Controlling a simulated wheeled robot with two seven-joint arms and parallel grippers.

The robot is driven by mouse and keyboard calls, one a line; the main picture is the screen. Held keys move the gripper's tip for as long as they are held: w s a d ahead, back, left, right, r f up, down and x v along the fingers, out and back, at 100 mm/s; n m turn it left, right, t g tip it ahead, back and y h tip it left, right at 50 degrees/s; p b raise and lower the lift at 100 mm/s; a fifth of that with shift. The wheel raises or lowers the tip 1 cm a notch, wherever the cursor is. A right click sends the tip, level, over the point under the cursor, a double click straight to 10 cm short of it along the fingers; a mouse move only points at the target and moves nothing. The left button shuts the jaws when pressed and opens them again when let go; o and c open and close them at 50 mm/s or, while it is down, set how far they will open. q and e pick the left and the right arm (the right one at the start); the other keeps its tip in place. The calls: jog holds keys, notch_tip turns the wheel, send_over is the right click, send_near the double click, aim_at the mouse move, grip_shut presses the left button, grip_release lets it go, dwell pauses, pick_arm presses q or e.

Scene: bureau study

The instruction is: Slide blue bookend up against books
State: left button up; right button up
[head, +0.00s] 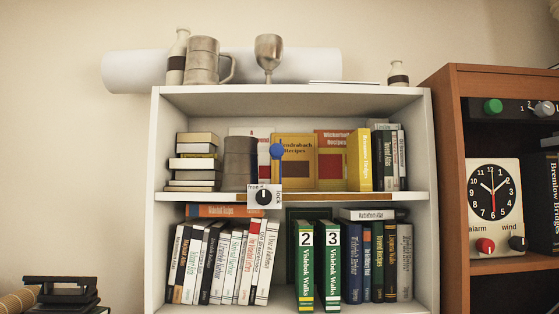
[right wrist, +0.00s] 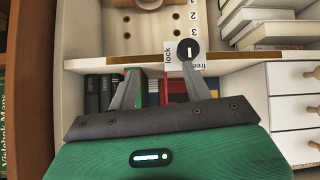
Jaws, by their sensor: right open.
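In the head view a blue round-topped piece (head: 277,151) stands on the upper shelf in front of an upright tan recipe book (head: 297,160). I cannot tell for sure that it is the bookend. A yellow book (head: 360,160) and several thin books (head: 388,158) stand upright to its right, with a gap between. My right gripper (right wrist: 160,88) shows only in the right wrist view. Its fingers are apart and empty, pointing at a shelf edge with books (right wrist: 105,92) below it. No blue bookend is clear there. My left gripper is not in view.
A lock/free dial (head: 264,196) sits on the upper shelf's front edge; it also shows in the right wrist view (right wrist: 188,50). A grey cylinder (head: 239,163) stands left of the blue piece. Leaning books (head: 225,262) fill the lower shelf's left side. White drawers (right wrist: 295,115) stand right.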

jog(key=w+a+r+t, duration=0.2)
jog(key=a+r, duration=0.2)
jog(key=r, duration=1.2)
jog(key=w+a+r+t, duration=0.1)
jog(key=a+r+t, duration=0.15)
jog(key=r, duration=1.35)
jog(key=n+t+p, duration=0.1)
jog(key=t+p, duration=0.3)
jog(key=p, duration=0.2)
send_near(276, 149)
jog(key=w, duration=1)
jog(key=shift+r, duration=0.25)
jog(key=shift+w+f, duration=0.1)
jog(key=shift+w, duration=0.2)
